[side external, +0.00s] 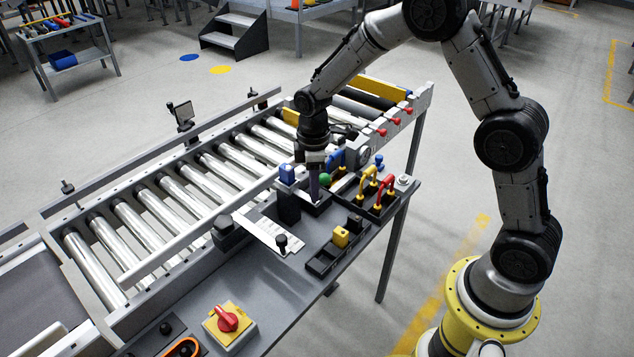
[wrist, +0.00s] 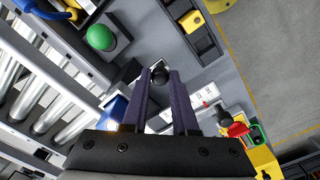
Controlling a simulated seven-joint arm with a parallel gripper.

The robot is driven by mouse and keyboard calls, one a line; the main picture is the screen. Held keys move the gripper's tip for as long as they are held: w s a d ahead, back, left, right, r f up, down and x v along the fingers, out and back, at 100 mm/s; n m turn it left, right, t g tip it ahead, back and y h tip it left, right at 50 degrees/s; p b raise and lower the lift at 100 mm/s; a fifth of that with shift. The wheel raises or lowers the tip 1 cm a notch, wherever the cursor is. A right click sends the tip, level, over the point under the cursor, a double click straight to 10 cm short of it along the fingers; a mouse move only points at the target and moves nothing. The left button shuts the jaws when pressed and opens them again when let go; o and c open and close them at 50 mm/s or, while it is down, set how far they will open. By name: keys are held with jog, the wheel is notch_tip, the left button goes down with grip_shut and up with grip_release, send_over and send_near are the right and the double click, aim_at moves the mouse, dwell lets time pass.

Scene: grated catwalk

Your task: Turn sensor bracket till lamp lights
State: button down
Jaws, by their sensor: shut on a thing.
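My gripper (side external: 314,190) points down over the dark panel beside the roller conveyor. In the wrist view its two purple fingers (wrist: 160,82) are closed around a small round black knob (wrist: 158,74) at their tips. The knob seems to be the sensor bracket's handle; the join is hidden. A blue sensor block (side external: 287,174) stands on a dark post just left of my gripper; it also shows beside the left finger in the wrist view (wrist: 117,109). A green dome (side external: 325,180), perhaps the lamp, is just right of my gripper and also shows in the wrist view (wrist: 100,37). I cannot tell whether it is lit.
A white marked strip (side external: 265,232) with a black knob (side external: 282,240) lies in front. Yellow and red looped handles (side external: 378,188) stand close on the right. A black tray with a yellow block (side external: 340,237) is near the edge. A red rotary switch (side external: 227,319) sits further forward.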

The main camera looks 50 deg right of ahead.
jog(key=shift+a+r, duration=0.1)
jog(key=c, duration=0.7)
grip_release()
notch_tip(320, 180, up, 14)
jog(key=shift+f, duration=0.1)
